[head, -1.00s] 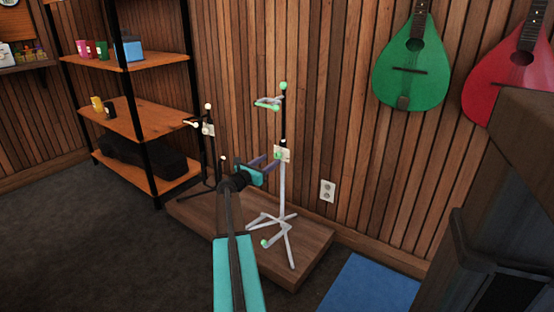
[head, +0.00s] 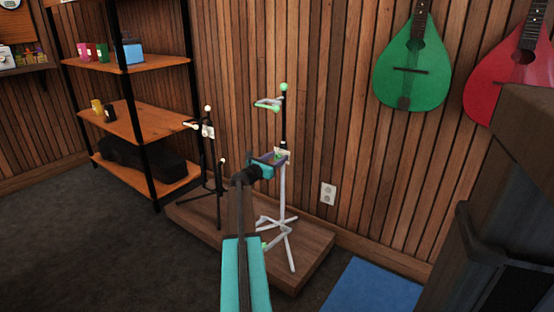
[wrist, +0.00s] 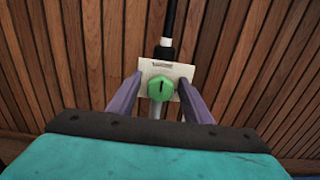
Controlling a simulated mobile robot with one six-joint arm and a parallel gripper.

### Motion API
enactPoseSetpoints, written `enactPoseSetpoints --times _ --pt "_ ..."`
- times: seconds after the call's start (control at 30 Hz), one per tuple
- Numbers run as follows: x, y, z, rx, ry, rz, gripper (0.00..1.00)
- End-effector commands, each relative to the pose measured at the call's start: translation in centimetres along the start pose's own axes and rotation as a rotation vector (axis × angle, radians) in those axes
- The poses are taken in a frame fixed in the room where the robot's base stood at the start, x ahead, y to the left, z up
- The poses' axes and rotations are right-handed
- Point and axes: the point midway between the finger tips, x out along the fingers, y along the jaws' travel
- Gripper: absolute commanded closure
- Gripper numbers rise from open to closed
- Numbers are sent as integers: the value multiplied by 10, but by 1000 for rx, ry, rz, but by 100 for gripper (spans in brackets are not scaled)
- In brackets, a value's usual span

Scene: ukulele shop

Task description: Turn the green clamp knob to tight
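The green clamp knob (wrist: 160,88) faces the wrist camera, with a short dark mark standing about upright on it. It sits on a cream plate (wrist: 168,68) on the stand's post. In the head view the white stand (head: 283,200) stands upright, its knob mostly hidden by my gripper (head: 273,159). In the wrist view my gripper (wrist: 161,82) is open. Its two purple fingers lie left and right of the knob, with a gap on each side. Whether the fingertips reach the knob's depth I cannot tell.
The stand is on a low wooden platform (head: 300,262). A dark stand (head: 218,185) is to its left, a shelf rack (head: 140,122) beyond. Behind is a slatted wall with an outlet (head: 327,193) and a green instrument (head: 411,70). A dark cabinet (head: 500,220) stands at right.

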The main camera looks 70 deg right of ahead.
Motion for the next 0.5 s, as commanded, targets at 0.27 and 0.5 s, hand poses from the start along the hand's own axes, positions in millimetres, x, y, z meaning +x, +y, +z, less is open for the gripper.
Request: enactPoseSetpoints --times 0.27,0.5 --pt "0 0 0 0 0 1 93" --pt "0 0 -1 56 0 2 93"
